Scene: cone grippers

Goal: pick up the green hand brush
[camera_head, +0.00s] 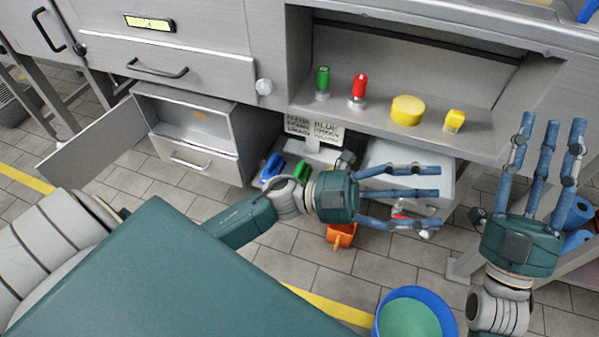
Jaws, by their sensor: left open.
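A small green object (301,169) shows low down beside a blue one, just behind my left wrist; it may be the green hand brush, but it is partly hidden and I cannot tell. Another green piece (323,77) with a metal base stands upright on the shelf. My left gripper (430,200) is open, its fingers spread to the right, past the low green object and in front of a light grey box. I see nothing clearly held in it. My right gripper (552,128) is open with its fingers pointing up, at the right, in front of the shelf's right end.
The metal shelf (385,112) also holds a red piece (359,88), a yellow round block (407,110) and a small yellow block (454,120). An open drawer (195,158) is at left. An orange object (341,235) and a blue-rimmed bucket (455,318) are below my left gripper.

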